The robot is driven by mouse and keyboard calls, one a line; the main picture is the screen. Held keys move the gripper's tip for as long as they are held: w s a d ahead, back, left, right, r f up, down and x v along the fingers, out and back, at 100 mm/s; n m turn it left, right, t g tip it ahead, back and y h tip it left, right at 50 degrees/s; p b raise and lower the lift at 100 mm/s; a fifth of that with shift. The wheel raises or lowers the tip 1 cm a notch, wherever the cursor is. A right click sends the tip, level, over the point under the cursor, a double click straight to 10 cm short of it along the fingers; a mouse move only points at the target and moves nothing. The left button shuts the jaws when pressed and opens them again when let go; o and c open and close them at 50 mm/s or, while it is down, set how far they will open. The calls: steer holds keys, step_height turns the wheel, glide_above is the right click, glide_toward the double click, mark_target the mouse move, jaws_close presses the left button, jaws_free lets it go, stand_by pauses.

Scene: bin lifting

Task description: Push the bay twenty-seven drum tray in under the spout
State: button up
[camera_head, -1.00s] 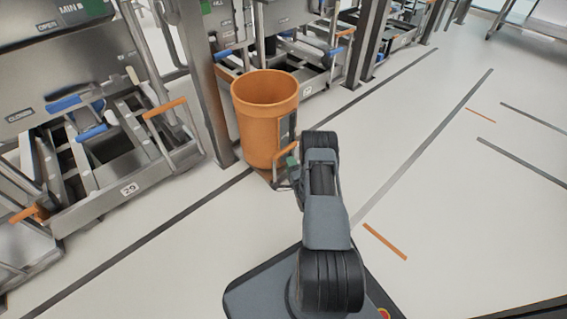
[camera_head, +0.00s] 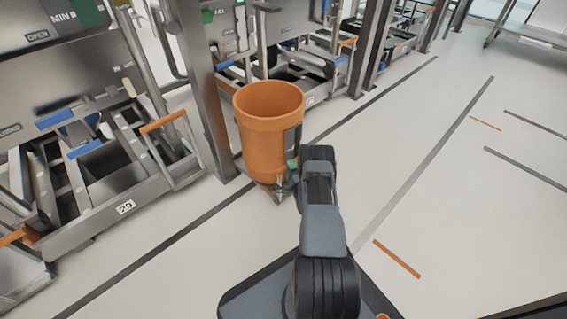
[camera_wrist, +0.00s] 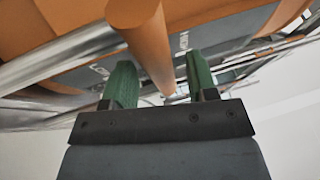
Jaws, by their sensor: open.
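An orange drum (camera_head: 265,135) stands upright on a low tray (camera_head: 262,191) in the head view, in front of a bay between steel posts. The tray sticks out over the dark floor line. My gripper (camera_head: 286,178) is at the drum's near right side, low by the tray's front; my arm partly hides it. In the wrist view, my gripper (camera_wrist: 160,68) has its green fingers apart. An orange bar (camera_wrist: 143,35), seemingly the tray's handle, runs between them in the picture; I cannot tell if they touch it. The tray's bay number is not readable.
A neighbouring bay on the left has a steel tray frame with a number plate (camera_head: 125,207) and an orange handle (camera_head: 163,121). A steel post (camera_head: 208,100) stands close left of the drum. The pale floor (camera_head: 450,190) to the right is clear.

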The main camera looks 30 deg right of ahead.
steer(key=shift+w+d+r, duration=0.15)
steer(key=shift+w, duration=0.65)
jaws_close()
